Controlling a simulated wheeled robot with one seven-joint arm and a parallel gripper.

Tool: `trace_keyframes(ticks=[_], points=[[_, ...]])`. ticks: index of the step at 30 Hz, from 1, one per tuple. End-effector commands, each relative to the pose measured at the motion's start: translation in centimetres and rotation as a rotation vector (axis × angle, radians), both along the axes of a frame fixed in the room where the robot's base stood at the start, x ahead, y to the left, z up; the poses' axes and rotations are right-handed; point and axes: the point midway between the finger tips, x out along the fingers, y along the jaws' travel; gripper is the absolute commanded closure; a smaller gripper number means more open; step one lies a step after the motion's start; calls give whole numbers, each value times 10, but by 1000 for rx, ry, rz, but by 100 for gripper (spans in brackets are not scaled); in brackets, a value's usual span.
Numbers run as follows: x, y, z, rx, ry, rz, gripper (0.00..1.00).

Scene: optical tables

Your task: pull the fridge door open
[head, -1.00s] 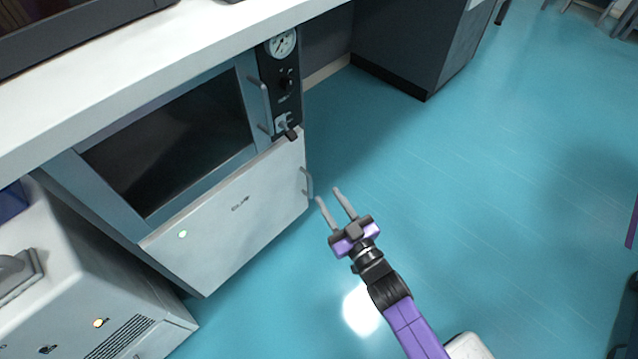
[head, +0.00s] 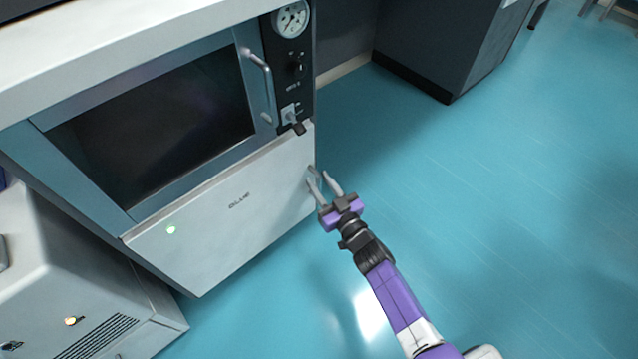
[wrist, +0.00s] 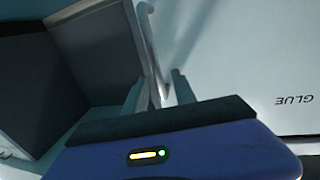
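The fridge door (head: 235,235) is a white panel with dark lettering and a small green light, low in the cabinet; it looks shut. Its lettering reads "GLUE" upside down in the wrist view (wrist: 235,60). A slim grey handle (head: 313,173) stands near the door's right edge and is partly hidden by my fingers. My gripper (head: 320,180) is at this handle with its two fingers apart. In the wrist view the pale handle (wrist: 148,45) runs down between the fingertips (wrist: 157,82). I cannot tell whether either finger touches it.
Above the door is a dark-windowed oven-like unit (head: 155,130) with its own handle (head: 262,85) and a gauge panel (head: 290,70). A white box unit (head: 75,275) stands at the lower left. A dark cabinet (head: 430,45) stands behind. The blue floor (head: 480,200) at right is clear.

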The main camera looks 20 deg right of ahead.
Motion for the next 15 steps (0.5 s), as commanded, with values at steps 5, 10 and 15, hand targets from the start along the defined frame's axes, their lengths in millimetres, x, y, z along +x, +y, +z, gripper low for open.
trace_keyframes(ticks=[5,10,15], points=[[9,1,0,0,1,0,68],[9,1,0,0,1,-1,68],[9,1,0,0,1,-1,89]])
